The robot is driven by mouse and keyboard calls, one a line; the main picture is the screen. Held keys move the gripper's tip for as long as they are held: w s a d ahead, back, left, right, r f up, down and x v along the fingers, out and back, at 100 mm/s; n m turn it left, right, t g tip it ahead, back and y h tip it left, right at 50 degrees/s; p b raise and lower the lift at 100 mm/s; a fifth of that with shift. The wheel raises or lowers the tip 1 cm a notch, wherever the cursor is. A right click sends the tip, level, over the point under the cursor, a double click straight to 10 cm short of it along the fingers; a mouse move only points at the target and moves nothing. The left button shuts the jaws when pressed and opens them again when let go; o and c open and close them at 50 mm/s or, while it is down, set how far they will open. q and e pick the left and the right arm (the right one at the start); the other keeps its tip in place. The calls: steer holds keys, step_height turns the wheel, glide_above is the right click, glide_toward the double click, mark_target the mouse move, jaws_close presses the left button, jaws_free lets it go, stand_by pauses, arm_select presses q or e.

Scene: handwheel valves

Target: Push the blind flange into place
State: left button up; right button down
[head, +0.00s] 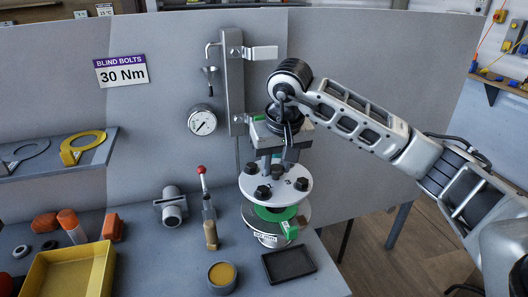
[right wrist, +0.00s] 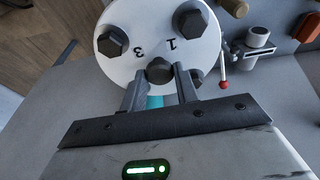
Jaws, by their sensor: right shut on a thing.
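The blind flange is a white disc (head: 291,190) with dark hex bolts, above a green ring (head: 275,213) and a grey pipe flange (head: 252,222) on the bench. Whether the disc touches the ring is unclear. My right gripper (head: 272,168) comes down on the disc from above. In the right wrist view, the white disc (right wrist: 146,24) shows the numbers 3 and 1 and several dark bolts. There, my right gripper (right wrist: 160,80) has its fingers either side of a dark knob or bolt head (right wrist: 159,69) at the disc's near part. My left gripper is not in view.
A green tag (head: 290,229) hangs at the flange's right. A red-tipped lever (head: 205,190), grey pipe fitting (head: 171,207), yellow-topped pot (head: 222,276), black tray (head: 289,264) and yellow bin (head: 68,272) stand around. A gauge (head: 202,122) and bracket (head: 232,80) are on the panel behind.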

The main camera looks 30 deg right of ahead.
mark_target(279, 176)
steer(key=shift+r, duration=0.15)
steer(key=shift+s+r, duration=0.1)
steer(key=shift+s, duration=0.2)
steer(key=shift+f+b, duration=0.25)
steer(key=shift+b, duration=0.05)
steer(key=shift+f+b, duration=0.75)
steer(key=shift+f, duration=0.2)
step_height(279, 176, down, 3)
steer(key=b, duration=0.2)
steer(key=shift+f+b, duration=0.1)
steer(key=shift+b, duration=0.2)
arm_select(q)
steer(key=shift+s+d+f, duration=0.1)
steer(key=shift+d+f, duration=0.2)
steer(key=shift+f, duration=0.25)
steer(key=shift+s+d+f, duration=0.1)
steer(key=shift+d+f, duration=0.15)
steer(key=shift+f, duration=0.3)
arm_select(e)
steer(key=shift+f, duration=0.15)
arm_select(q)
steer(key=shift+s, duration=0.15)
